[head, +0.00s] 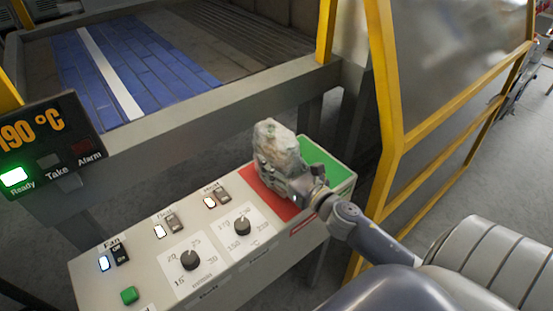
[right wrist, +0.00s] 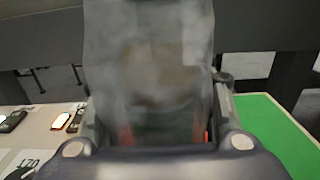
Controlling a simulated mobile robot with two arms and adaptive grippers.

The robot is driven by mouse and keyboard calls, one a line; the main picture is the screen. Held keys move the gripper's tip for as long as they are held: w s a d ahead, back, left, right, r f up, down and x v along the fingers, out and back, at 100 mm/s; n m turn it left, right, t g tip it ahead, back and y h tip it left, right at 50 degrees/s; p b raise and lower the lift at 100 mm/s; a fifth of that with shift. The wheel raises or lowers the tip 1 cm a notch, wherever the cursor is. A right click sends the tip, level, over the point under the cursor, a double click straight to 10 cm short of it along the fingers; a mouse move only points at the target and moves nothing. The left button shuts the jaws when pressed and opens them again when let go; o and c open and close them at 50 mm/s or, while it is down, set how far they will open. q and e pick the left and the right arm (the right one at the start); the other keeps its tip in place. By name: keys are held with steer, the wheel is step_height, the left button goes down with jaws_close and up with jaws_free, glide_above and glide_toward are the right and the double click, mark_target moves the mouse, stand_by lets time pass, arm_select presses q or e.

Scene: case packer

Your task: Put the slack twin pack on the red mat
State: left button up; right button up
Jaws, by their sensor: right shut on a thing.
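The twin pack (head: 278,143), a cloudy translucent bundle, is held upright by my right gripper (head: 298,181) above the control panel. My right gripper is shut on it. In the right wrist view the pack (right wrist: 148,60) fills the middle between the fingers and looks blurred. The red mat (head: 262,192) lies on the right part of the panel top, partly hidden behind the pack and gripper. I cannot tell whether the pack touches the mat. My left gripper is not in view.
A green mat (head: 328,160) adjoins the red one; it also shows in the right wrist view (right wrist: 268,125). The panel (head: 135,240) carries switches and knobs to the left. A blue-slatted conveyor (head: 130,60) lies behind a grey rail. A yellow-framed guard (head: 388,100) stands to the right.

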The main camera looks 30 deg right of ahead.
steer(key=shift+f, duration=0.3)
steer(key=shift+f+b, duration=0.5)
steer(key=shift+b, duration=0.1)
steer(key=o, duration=1.6)
steer(key=shift+s+f, duration=0.1)
steer(key=shift+f, duration=0.05)
steer(key=s, duration=0.8)
steer(key=s+d, duration=0.1)
steer(key=s, duration=0.2)
steer(key=shift+s, duration=0.4)
steer(key=s+b, duration=0.3)
steer(key=s, duration=0.5)
steer(key=shift+d+b, duration=0.3)
steer(key=shift+b, duration=0.1)
